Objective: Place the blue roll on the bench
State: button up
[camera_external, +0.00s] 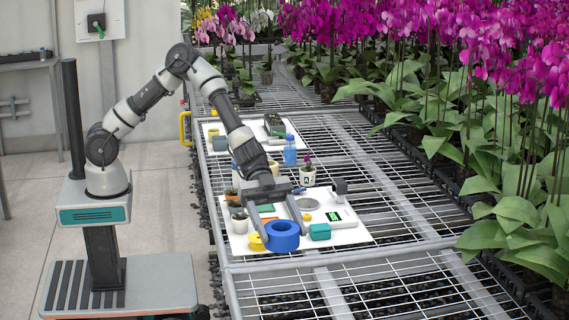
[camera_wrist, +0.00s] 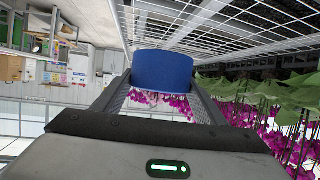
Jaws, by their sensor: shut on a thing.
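The blue roll (camera_external: 283,236) is a thick ring with a hole through its middle. My gripper (camera_external: 281,230) is shut on it, with one finger on each side. In the wrist view the roll (camera_wrist: 162,70) fills the space between the fingertips. The bench (camera_external: 375,205) is a long metal frame with a wire-mesh top. In the outside view the roll overlaps the near left part of a white board on the bench. Whether it hangs above the board or touches it, I cannot tell.
The white board (camera_external: 350,236) carries small pots, a teal block (camera_external: 320,232), a green-screened device (camera_external: 334,216) and a yellow roll (camera_external: 257,242). A blue bottle (camera_external: 290,151) stands behind. Potted orchids (camera_external: 500,150) line the right. The near mesh (camera_external: 400,295) is clear.

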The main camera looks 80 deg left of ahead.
notch_tip(320, 180, down, 15)
jog(key=b, duration=0.3)
jog(key=shift+r+b, duration=0.1)
jog(key=shift+b, duration=0.3)
jog(key=shift+f, duration=0.2)
jog(key=o, duration=1.2)
jog(key=shift+o, duration=0.2)
